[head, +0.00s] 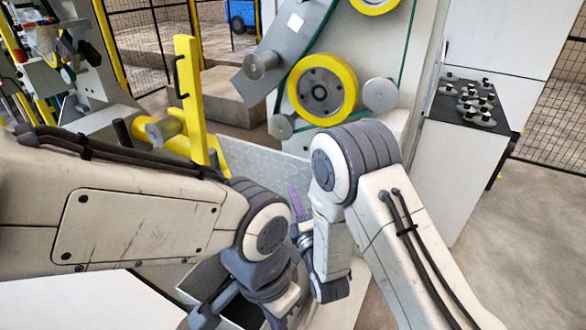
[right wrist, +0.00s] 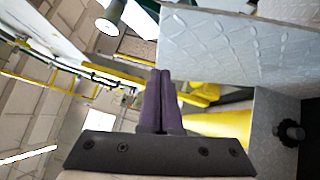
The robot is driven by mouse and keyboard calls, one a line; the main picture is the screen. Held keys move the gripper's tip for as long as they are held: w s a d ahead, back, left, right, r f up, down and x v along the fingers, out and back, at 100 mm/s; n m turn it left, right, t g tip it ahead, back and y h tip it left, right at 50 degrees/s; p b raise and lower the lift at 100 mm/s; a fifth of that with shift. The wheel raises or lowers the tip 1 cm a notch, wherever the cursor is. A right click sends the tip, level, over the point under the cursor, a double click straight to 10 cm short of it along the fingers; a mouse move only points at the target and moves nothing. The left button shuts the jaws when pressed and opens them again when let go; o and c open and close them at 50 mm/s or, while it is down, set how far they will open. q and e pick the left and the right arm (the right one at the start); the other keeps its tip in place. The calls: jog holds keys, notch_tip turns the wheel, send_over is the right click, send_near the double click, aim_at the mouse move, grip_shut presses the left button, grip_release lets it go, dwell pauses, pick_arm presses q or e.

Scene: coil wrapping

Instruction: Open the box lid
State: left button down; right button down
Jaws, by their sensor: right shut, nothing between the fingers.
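My right gripper (head: 296,203) shows its purple fingers pointing up in the middle of the head view, beside the patterned metal panel. In the right wrist view its fingers (right wrist: 160,98) are pressed together with nothing between them. A grey-walled box-like shape (head: 205,279) with a dark inside shows low in the head view, partly behind my left wrist.
The patterned metal panel (head: 255,158) stands behind my arms; a similar plate (right wrist: 235,45) fills the upper right of the right wrist view. A yellow post (head: 189,95) and a machine with a yellow roller (head: 322,88) stand behind. Open floor (head: 545,230) lies at right.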

aim_at(289, 158)
jog(key=w, duration=0.3)
jog(key=w+a+r, duration=0.1)
jog(key=w, duration=0.2)
jog(key=w+p, duration=0.1)
jog(key=w, duration=0.1)
jog(key=shift+w+a+r, duration=0.15)
jog(key=shift+w+r, duration=0.15)
jog(key=shift+w, duration=0.1)
pick_arm(q)
jog(key=shift+r, duration=0.6)
pick_arm(e)
jog(key=shift+w+r, duration=0.1)
jog(key=shift+w, duration=0.3)
